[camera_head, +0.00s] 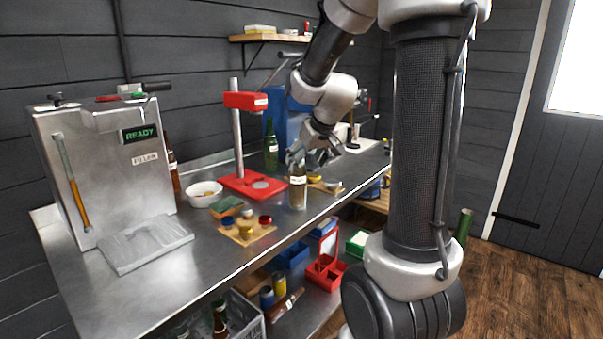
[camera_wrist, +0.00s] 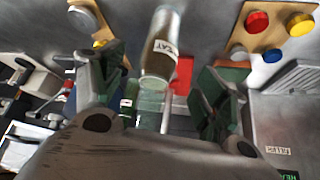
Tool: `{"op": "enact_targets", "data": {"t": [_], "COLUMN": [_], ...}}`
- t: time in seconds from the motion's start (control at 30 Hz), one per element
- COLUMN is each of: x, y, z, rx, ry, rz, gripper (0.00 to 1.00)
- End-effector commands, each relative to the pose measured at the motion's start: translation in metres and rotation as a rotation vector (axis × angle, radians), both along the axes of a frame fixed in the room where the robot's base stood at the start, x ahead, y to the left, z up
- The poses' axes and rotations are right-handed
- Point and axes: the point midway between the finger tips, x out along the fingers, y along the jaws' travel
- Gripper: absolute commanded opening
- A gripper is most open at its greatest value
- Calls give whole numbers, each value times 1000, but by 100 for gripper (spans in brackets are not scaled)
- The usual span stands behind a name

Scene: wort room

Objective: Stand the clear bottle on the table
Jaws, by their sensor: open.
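The clear bottle (camera_head: 298,192) with a white label stands upright on the metal table (camera_head: 170,285), close to its front edge. My gripper (camera_wrist: 160,85) is open in the wrist view, with gaps between the bottle and both fingers. I cannot tell whether anything touches the bottle.
A red press stand (camera_head: 245,183) and a green bottle (camera_head: 271,150) are behind the bottle. A wooden board with coloured caps (camera_head: 247,231) lies to its left, near a white bowl (camera_head: 205,194). A steel filling machine (camera_head: 105,170) stands at the left. Bare tabletop lies in front of the machine.

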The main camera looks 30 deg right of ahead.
Motion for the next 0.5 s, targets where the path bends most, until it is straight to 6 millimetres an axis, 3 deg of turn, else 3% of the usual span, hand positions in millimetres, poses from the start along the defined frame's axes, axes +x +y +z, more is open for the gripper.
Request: {"op": "enact_targets", "data": {"t": [0.1,0.33,0.43,0.5], "x": [-11,-32,-67,-102], "y": [0,7,25,41], "z": [19,38,49,56], "rx": [-1,3,11,17], "ry": [-4,6,28,54], "rz": [-1,7,23,35], "gripper": [74,74,74,74]}}
